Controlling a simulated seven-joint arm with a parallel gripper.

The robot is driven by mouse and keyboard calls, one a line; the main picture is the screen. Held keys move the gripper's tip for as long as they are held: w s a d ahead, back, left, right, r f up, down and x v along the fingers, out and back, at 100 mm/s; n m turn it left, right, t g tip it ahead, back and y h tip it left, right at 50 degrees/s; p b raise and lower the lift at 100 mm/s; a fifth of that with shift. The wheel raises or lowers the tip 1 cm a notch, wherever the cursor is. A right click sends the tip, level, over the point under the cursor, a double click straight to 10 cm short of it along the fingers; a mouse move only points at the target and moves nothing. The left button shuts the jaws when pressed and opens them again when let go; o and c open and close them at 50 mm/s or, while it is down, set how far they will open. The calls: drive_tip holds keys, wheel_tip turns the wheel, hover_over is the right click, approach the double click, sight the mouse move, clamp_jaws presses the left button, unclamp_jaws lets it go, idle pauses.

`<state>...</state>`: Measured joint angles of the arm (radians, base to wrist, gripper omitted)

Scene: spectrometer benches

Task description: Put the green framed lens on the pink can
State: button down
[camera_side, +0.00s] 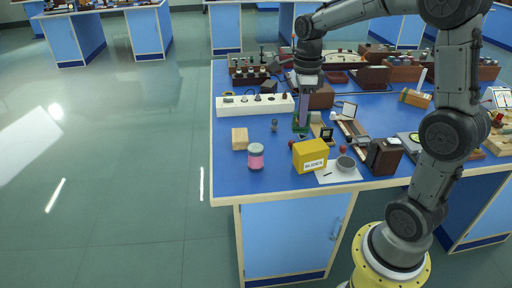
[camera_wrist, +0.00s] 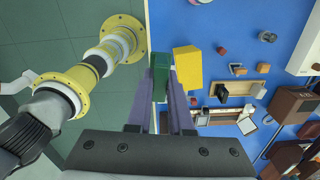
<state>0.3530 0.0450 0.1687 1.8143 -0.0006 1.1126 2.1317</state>
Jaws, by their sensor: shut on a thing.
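My gripper (camera_side: 303,118) points down over the blue table, with its purple fingers shut on the green framed lens (camera_side: 301,128). In the wrist view the lens (camera_wrist: 160,72) shows as a dark green piece between the fingertips (camera_wrist: 162,92). Its opening cannot be made out, and I cannot tell whether it clears the table. The pink can (camera_side: 256,157), with a grey top, stands upright near the table's front left, to the left of and nearer the camera than my gripper. Nothing is seen on top of it. I cannot pick the can out in the wrist view.
A yellow box (camera_side: 310,154) stands right of the can and also shows in the wrist view (camera_wrist: 188,68). A wooden block (camera_side: 240,138) is behind the can. A white power strip (camera_side: 254,106) lies farther back. A grey cup (camera_side: 345,163) and brown instruments crowd the right.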

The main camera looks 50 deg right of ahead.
drive_tip(key=a+r+n, duration=0.1)
drive_tip(key=a, duration=0.3)
approach(256, 147)
drive_tip(key=shift+s+a+f, duration=0.1)
drive_tip(key=shift+s+f, duration=0.15)
drive_tip(key=shift+s, duration=0.1)
drive_tip(key=shift+w+f, duration=0.15)
drive_tip(key=shift+f, duration=0.05)
drive_tip(key=shift+w+f, duration=0.2)
drive_tip(key=shift+f, duration=1.6)
drive_tip(key=shift+f, duration=0.1)
drive_tip(key=c, duration=0.8)
unclamp_jaws()
